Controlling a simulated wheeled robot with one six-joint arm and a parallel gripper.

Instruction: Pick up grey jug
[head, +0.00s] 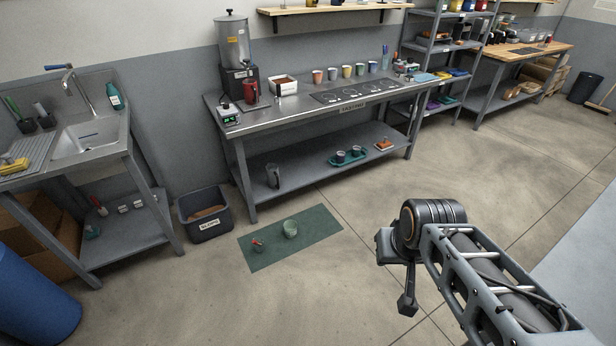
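A dark grey jug (273,176) stands upright on the left part of the lower shelf (310,164) under the steel bench. It is small in the head view, and I cannot make out its handle. My arm comes in from the lower right, well to the right of the jug and apart from it. The dark end piece by my gripper (407,303) hangs over the floor, and its fingers cannot be made out clearly. I see nothing held there.
The steel bench (290,105) top and its front legs surround the shelf. A green tray (348,157) with cups shares the shelf. A dark bin (205,213) stands left of the bench. A green mat (262,258) with a pale green cup (290,229) lies on the floor in front.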

